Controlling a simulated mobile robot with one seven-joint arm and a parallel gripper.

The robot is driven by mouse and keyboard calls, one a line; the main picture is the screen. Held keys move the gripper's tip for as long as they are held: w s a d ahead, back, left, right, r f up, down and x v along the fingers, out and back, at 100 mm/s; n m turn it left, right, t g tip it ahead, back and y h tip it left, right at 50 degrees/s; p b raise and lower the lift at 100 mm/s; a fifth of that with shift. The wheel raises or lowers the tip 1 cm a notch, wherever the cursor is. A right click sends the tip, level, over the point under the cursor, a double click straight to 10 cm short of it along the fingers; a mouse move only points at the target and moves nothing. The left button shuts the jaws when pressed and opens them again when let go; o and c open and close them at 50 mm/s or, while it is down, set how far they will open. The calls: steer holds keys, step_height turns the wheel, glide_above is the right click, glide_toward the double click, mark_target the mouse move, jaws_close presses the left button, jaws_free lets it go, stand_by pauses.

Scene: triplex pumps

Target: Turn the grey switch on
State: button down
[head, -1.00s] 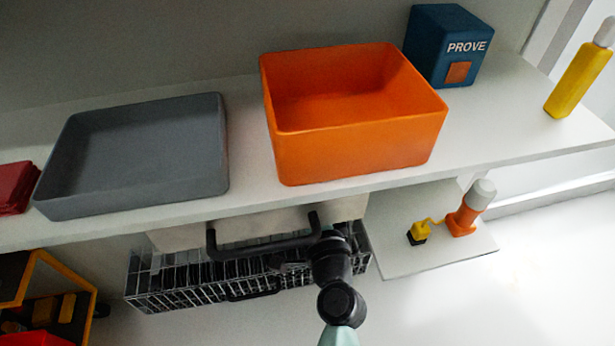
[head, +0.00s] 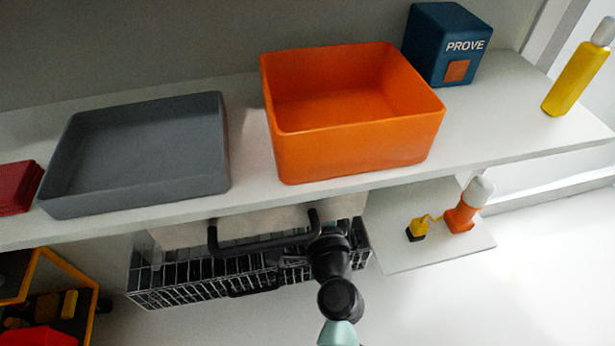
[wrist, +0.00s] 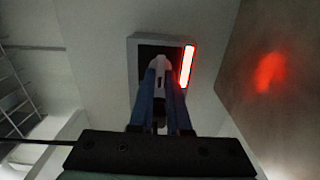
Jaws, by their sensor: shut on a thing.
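In the wrist view, a grey switch housing (wrist: 135,62) with a dark recess is fixed to a pale wall panel. A red light strip (wrist: 187,66) glows at its right side. A pale grey switch lever (wrist: 159,62) stands out of the recess. My gripper (wrist: 161,76), with blue fingers, is at the recess and shut on the lever. The fingers hide much of the lever, so its exact tilt is hard to tell. In the head view the switch and the gripper are hidden; only my dark arm shows, reaching in below the shelf.
A white shelf (head: 250,190) overhangs my arm, bearing a grey tray (head: 135,205) and an orange bin (head: 350,150). A wire rack (head: 190,285) with a dark handle is beside the arm. The wrist view shows a panel (wrist: 275,85) close on the right, reflecting red light.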

steer(key=c, duration=0.9)
jaws_free()
steer(key=shift+s, duration=0.1)
steer(key=s+d, duration=0.1)
steer(key=s, duration=0.7)
steer(key=s+d, duration=0.1)
steer(key=s, duration=0.3)
steer(key=shift+s+d, duration=0.3)
